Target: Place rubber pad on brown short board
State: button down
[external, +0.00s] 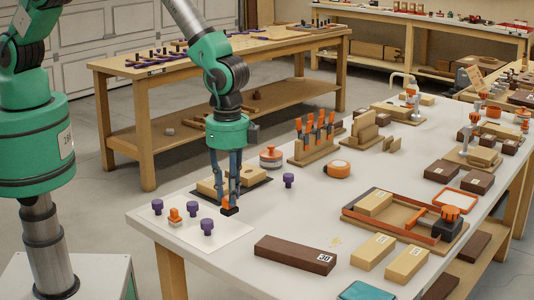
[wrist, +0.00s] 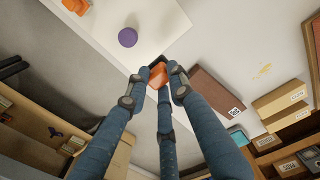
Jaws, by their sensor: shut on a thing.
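My gripper (external: 230,200) points down over the front left of the white table. It is shut on a small orange piece with a black base (external: 229,210), which appears to be the rubber pad; its black base is close to the table, and I cannot tell if it touches. In the wrist view the same orange piece (wrist: 158,76) sits between the fingertips (wrist: 160,72). A dark brown board (external: 295,255) with a white label lies right of and nearer than the gripper; it also shows in the wrist view (wrist: 214,90). Shorter brown boards (external: 440,171) lie farther right; I cannot tell which one is meant.
A white sheet (external: 222,236) with purple knobs (external: 207,226) and an orange piece (external: 175,215) lies left. A tan block (external: 210,187) on a black mat stands behind the gripper. Tan blocks (external: 373,252) and an orange-framed tray (external: 400,226) are right. Bare table lies behind the brown board.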

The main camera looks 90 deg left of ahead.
jog(key=w+d, duration=0.2)
jog(key=w, duration=0.2)
jog(key=w+d+f, duration=0.1)
jog(key=w+d, duration=0.2)
jog(key=w, duration=0.1)
jog(key=w+d, duration=0.2)
jog(key=w, duration=0.3)
jog(key=shift+d+f, duration=0.2)
jog(key=shift+d, duration=0.05)
jog(key=shift+f, duration=0.1)
jog(key=shift+f, duration=1.7)
jog(key=shift+f, duration=0.1)
jog(key=c, duration=1.5)
grip_release()
notch_tip(320, 180, up, 12)
jog(key=shift+r, duration=0.15)
